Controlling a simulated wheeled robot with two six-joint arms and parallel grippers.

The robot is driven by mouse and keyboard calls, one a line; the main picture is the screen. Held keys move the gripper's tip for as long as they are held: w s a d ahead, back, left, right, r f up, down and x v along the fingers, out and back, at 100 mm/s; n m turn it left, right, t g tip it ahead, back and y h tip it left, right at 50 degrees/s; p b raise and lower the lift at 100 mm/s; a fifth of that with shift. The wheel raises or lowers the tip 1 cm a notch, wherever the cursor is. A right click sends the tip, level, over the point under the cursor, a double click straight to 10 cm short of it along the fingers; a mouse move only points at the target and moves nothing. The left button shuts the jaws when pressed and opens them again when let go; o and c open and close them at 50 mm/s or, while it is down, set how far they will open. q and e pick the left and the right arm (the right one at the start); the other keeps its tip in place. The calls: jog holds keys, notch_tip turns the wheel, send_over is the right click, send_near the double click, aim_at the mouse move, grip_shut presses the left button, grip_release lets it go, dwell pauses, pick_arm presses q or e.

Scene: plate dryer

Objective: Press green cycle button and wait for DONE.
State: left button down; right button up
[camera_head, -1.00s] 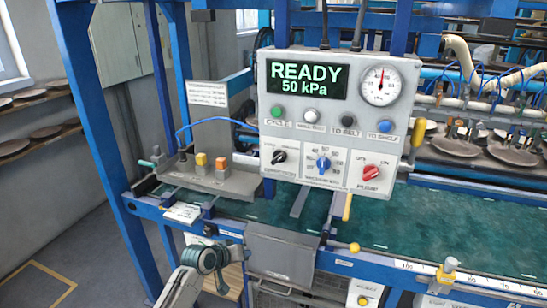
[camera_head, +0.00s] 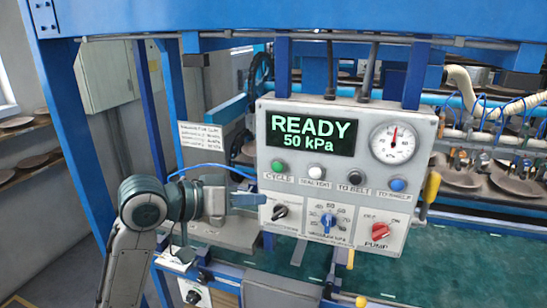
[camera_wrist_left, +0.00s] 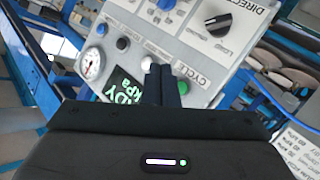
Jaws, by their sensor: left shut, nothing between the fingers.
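The green cycle button (camera_head: 278,167) is at the left end of the button row on the white control panel (camera_head: 300,105), below the display (camera_head: 310,134). The display reads READY and 50 kPa. My left gripper (camera_head: 262,199) is shut and empty, its fingertips below and slightly left of the green button. Contact with the panel cannot be told. My right gripper is not in view.
A white button (camera_head: 313,170), black button (camera_head: 354,177) and blue button (camera_head: 397,184) continue the row. Below are a black knob (camera_head: 281,211), blue knob (camera_head: 328,221) and red pump knob (camera_head: 380,232). A gauge (camera_head: 394,142) is at upper right. Blue frame posts stand left.

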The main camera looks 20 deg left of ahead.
aim_at(278, 166)
pick_arm(q)
jog(key=shift+s+d+r+m, duration=0.2)
jog(key=shift+s+r+m, duration=0.1)
jog(key=shift+s+r, duration=0.45)
jog(key=shift+w+d+b, duration=0.15)
jog(key=shift+w+b, duration=0.15)
jog(key=shift+w, duration=4.1)
